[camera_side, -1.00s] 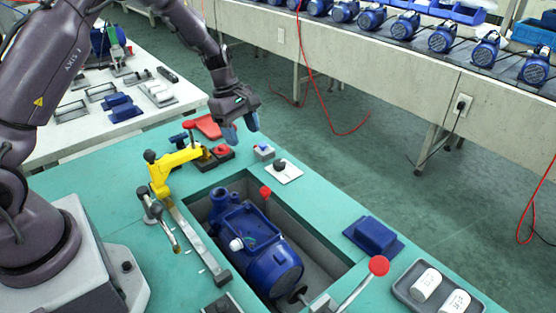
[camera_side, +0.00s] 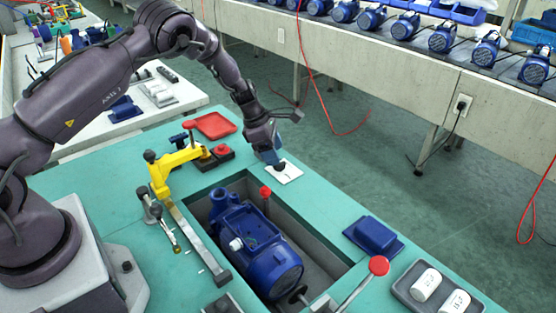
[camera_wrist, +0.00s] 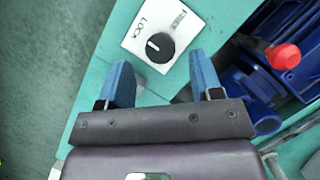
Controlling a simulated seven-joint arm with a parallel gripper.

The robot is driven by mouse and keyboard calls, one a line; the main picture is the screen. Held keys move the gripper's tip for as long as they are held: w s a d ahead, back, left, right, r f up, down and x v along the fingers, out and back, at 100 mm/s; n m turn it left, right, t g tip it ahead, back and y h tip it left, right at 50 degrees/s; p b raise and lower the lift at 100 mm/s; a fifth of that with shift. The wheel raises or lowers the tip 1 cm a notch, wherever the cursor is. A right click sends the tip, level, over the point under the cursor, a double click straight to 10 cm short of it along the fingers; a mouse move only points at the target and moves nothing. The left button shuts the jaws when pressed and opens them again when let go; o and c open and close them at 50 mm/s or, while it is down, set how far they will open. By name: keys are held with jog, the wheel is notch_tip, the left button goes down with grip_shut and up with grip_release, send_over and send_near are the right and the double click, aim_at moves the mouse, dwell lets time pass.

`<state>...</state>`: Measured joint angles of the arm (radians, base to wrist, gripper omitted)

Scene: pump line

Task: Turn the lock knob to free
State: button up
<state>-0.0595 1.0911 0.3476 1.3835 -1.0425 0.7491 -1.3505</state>
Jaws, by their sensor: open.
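The lock knob (camera_wrist: 160,47) is round and black with a white mark, on a white plate (camera_wrist: 131,40) lettered LOCK and FREE. The mark lies on the knob's left side, nearer the LOCK lettering than FREE. In the side view the plate (camera_side: 292,176) lies on the green bench, and my gripper partly covers the knob. My gripper (camera_wrist: 160,68) has two blue fingers spread apart, with nothing between them. In the wrist view the knob appears just beyond the fingertips, between their lines. In the side view the gripper (camera_side: 272,162) is low over the plate's left edge; contact cannot be told.
A blue pump (camera_side: 262,250) sits in the bench recess, with a red-knobbed lever (camera_side: 265,192) beside it. A yellow clamp (camera_side: 172,170) and red tray (camera_side: 214,125) stand left of the gripper. A blue block (camera_side: 374,236) lies to the right.

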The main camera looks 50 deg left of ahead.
aim_at(279, 166)
jog(key=shift+x, duration=1.8)
jog(key=c, duration=0.9)
